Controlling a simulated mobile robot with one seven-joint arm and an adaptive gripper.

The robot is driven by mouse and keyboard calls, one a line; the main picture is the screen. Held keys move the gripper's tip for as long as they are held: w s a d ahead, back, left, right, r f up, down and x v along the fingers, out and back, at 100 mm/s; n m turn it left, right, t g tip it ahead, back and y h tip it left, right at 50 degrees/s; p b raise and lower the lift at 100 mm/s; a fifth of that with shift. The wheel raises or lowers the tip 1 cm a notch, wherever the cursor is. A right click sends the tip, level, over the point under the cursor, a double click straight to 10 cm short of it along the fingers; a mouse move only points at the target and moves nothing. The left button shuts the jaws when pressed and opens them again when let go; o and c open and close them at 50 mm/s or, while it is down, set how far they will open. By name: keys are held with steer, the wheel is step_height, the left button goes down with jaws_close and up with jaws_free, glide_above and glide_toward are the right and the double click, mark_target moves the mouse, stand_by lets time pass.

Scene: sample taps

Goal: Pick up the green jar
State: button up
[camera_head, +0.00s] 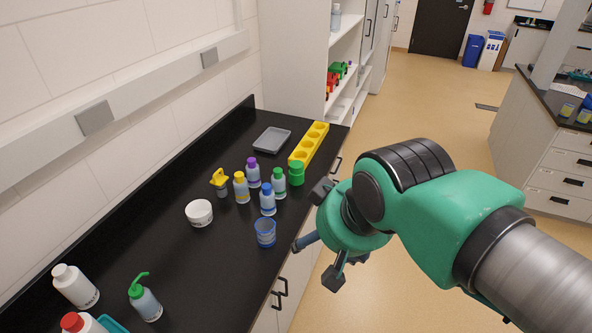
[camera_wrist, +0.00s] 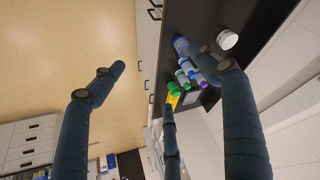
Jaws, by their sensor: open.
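The green jar (camera_head: 296,173) stands on the black bench top, near its front edge. It is just in front of the yellow rack and right of the green-capped bottle (camera_head: 279,184). In the wrist view the green jar (camera_wrist: 173,88) looks small and distant, close to the tip of one finger. My gripper (camera_head: 322,240) is open and empty, off the front edge of the bench, to the right of the blue beaker. In the wrist view its three dark fingers (camera_wrist: 168,85) are spread wide.
Several capped bottles (camera_head: 253,173) crowd left of the jar. The yellow rack (camera_head: 310,144), grey tray (camera_head: 272,140), white tub (camera_head: 199,213) and blue beaker (camera_head: 265,233) are nearby. A green-tipped wash bottle (camera_head: 146,303) stands nearer. The floor right of the bench is clear.

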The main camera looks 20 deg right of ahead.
stand_by(0.7)
steer(key=w+d+r+g+p, duration=0.1)
steer(key=w+r, duration=0.2)
steer(key=w, duration=0.5)
steer(key=w+d+r+p, duration=0.2)
steer(key=w+r, duration=0.2)
steer(key=w, duration=0.5)
steer(key=g+p, duration=0.5)
steer(key=p, duration=0.3)
glide_above(296, 163)
step_height(296, 163, down, 30)
steer(key=shift+s+r, duration=0.1)
steer(key=shift+d+f, duration=0.1)
steer(key=shift+f, duration=0.3)
